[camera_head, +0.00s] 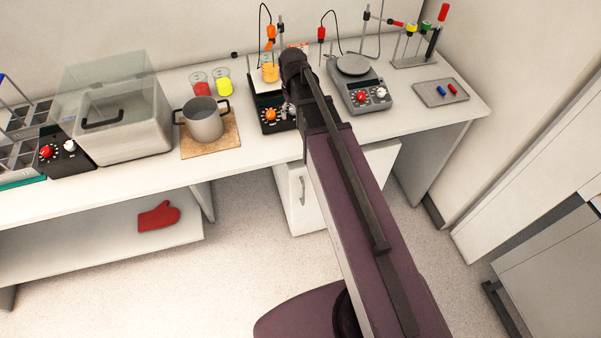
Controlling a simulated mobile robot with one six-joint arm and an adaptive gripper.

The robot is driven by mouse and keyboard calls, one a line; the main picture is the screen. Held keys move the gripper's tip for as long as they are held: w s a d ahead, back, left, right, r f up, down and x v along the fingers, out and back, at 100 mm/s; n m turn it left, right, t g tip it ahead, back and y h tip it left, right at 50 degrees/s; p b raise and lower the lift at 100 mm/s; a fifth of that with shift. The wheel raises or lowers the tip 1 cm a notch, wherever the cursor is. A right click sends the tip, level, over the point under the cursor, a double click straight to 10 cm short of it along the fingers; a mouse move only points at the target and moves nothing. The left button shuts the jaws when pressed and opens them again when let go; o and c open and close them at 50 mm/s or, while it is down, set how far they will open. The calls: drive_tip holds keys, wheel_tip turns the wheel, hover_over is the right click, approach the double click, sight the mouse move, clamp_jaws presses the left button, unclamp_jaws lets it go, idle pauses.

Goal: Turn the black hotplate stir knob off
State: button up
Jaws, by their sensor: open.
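The black hotplate (256,101) stands on the bench at top centre, with a beaker of orange liquid (270,74) on its plate. An orange-red knob (269,115) shows on the left of its front panel. The right part of the panel, where the stir knob would be, is mostly hidden by my arm and gripper. My gripper (290,108) is at the hotplate's right front, small and largely covered by my wrist. It is open; I cannot tell whether it touches a knob.
A grey hotplate (372,98) with red and white knobs stands close on the right. A metal pot (204,123) on a board, red (200,86) and yellow (222,84) beakers are left. A tray (440,93) lies far right. Stands and cables rise behind the hotplates.

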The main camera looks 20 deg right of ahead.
drive_tip(key=s+a+f+b, duration=0.2)
drive_tip(key=s+f+b, duration=0.8)
drive_tip(key=s, duration=0.3)
drive_tip(key=shift+s+f+b, duration=0.3)
drive_tip(key=shift+f+b, duration=0.1)
drive_tip(key=shift+f, duration=0.3)
